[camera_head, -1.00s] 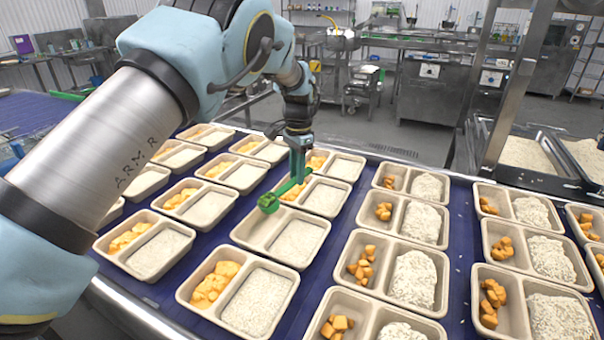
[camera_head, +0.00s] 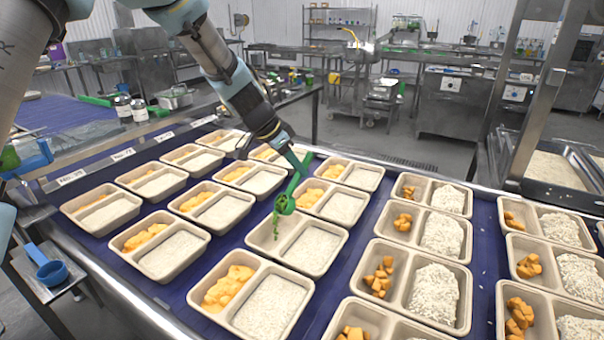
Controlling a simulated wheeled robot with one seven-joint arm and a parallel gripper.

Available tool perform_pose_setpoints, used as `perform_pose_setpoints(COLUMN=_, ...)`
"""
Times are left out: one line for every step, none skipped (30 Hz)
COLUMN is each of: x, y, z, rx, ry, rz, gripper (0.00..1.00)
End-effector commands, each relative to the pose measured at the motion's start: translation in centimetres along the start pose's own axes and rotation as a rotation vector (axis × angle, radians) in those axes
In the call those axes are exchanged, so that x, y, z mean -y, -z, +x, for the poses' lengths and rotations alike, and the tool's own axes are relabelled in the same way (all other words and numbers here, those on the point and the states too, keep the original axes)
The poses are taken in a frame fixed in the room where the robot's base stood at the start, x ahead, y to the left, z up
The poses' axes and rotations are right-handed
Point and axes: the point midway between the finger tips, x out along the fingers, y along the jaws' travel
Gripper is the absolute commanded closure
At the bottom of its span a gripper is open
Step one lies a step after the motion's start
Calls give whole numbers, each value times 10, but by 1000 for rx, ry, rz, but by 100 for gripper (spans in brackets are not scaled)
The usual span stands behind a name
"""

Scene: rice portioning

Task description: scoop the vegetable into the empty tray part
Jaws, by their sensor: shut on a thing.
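My gripper (camera_head: 297,163) is shut on the handle of a green scoop (camera_head: 285,203) above the middle tray (camera_head: 322,272). The tray's right part holds white rice (camera_head: 312,246).
Rows of trays (camera_head: 184,275) with orange food and rice fill the blue belt (camera_head: 200,283) on both sides. A blue scoop (camera_head: 49,270) lies on a metal stand at the lower left. A steel frame and rice bins (camera_head: 560,168) stand at the right.

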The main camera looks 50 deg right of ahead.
Motion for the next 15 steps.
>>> perform_pose_setpoints(x=1, y=-4, z=1, rx=-16, ry=3, rz=-3, gripper=100)
perform_pose_setpoints(x=1, y=-5, z=0, rx=-26, ry=4, rz=-2, gripper=100)
perform_pose_setpoints(x=1, y=-6, z=-2, rx=-38, ry=5, rz=-1, gripper=100)
perform_pose_setpoints(x=1, y=-6, z=-2, rx=-45, ry=4, rz=-1, gripper=100)
perform_pose_setpoints(x=1, y=-6, z=-2, rx=-50, ry=4, rz=0, gripper=100)
perform_pose_setpoints(x=1, y=-7, z=-3, rx=-58, ry=4, rz=0, gripper=100)
perform_pose_setpoints(x=1, y=-7, z=-4, rx=-64, ry=3, rz=0, gripper=100)
perform_pose_setpoints(x=1, y=-8, z=-5, rx=-70, ry=3, rz=-1, gripper=100)
perform_pose_setpoints(x=1, y=-8, z=-6, rx=-77, ry=2, rz=-1, gripper=100)
perform_pose_setpoints(x=1, y=-8, z=-6, rx=-83, ry=2, rz=-1, gripper=100)
perform_pose_setpoints(x=1, y=-8, z=-7, rx=-89, ry=3, rz=0, gripper=100)
perform_pose_setpoints(x=1, y=-9, z=-8, rx=-97, ry=3, rz=0, gripper=100)
perform_pose_setpoints(x=1, y=-10, z=-8, rx=-103, ry=3, rz=0, gripper=100)
perform_pose_setpoints(x=1, y=-10, z=-9, rx=-108, ry=3, rz=-1, gripper=100)
perform_pose_setpoints(x=1, y=-11, z=-10, rx=-117, ry=3, rz=-1, gripper=100)
